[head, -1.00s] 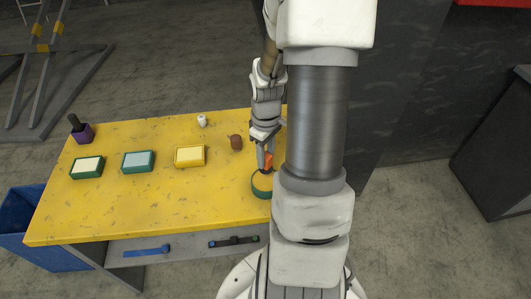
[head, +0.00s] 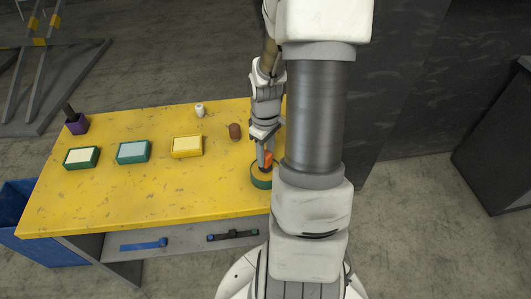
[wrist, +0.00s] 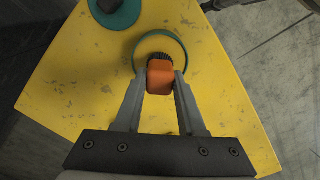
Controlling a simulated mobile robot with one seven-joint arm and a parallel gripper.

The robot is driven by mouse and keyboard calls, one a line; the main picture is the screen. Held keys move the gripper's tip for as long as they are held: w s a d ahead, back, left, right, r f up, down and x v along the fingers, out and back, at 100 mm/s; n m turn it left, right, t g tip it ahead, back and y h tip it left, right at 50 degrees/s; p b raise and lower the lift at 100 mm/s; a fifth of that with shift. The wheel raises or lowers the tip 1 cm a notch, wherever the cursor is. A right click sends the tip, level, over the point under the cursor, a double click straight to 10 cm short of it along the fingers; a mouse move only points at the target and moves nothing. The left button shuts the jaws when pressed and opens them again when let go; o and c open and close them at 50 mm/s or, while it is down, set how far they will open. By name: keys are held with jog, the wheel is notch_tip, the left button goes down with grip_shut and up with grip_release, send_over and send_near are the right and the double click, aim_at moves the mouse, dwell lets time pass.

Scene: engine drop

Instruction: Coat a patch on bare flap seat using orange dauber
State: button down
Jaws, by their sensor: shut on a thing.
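My gripper (head: 266,154) is shut on the orange dauber (head: 267,160), which points down at the right side of the yellow table. In the wrist view the dauber (wrist: 160,76) sits between both fingertips, with dark bristles showing beyond its orange block. I cannot tell which thing is the bare flap seat.
A brown object (head: 235,131), a white one (head: 199,110) and a purple holder (head: 77,124) stand farther back. A teal disc (wrist: 122,18) bears a dark block.

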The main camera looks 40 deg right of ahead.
jog(key=shift+f+b, duration=0.4)
jog(key=shift+f, duration=0.2)
dwell(1.4)
jog(key=shift+r+p, duration=3.1)
jog(key=shift+r, duration=0.5)
